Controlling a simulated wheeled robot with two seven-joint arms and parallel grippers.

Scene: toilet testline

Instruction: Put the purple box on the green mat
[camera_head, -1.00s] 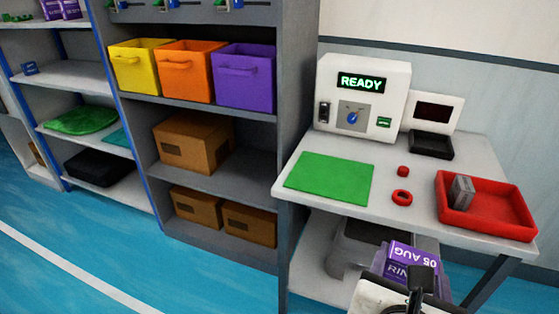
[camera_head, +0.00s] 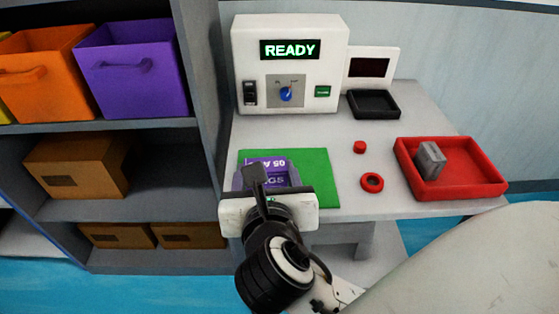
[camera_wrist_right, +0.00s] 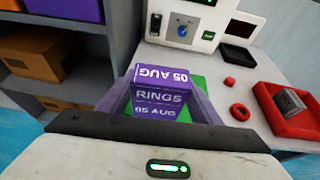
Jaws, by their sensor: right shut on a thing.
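The purple box (camera_head: 267,166), labelled RINGS and 05 AUG, is held by my right gripper (camera_head: 266,178). In the right wrist view the box (camera_wrist_right: 162,95) sits between the two fingers of the gripper (camera_wrist_right: 160,103). In the head view the box overlaps the left part of the green mat (camera_head: 315,180), which lies at the table's front left. I cannot tell whether the box touches the mat. The gripper hides part of the box and the mat's front left corner. In the wrist view a strip of the mat (camera_wrist_right: 200,82) shows behind the box. My left gripper is out of view.
A white READY machine (camera_head: 290,65) stands behind the mat. To the right are a small black tray (camera_head: 374,104), a red cap (camera_head: 360,147), a red ring (camera_head: 372,182) and a red tray (camera_head: 480,187) holding a grey block (camera_head: 430,160). A shelf with bins stands left.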

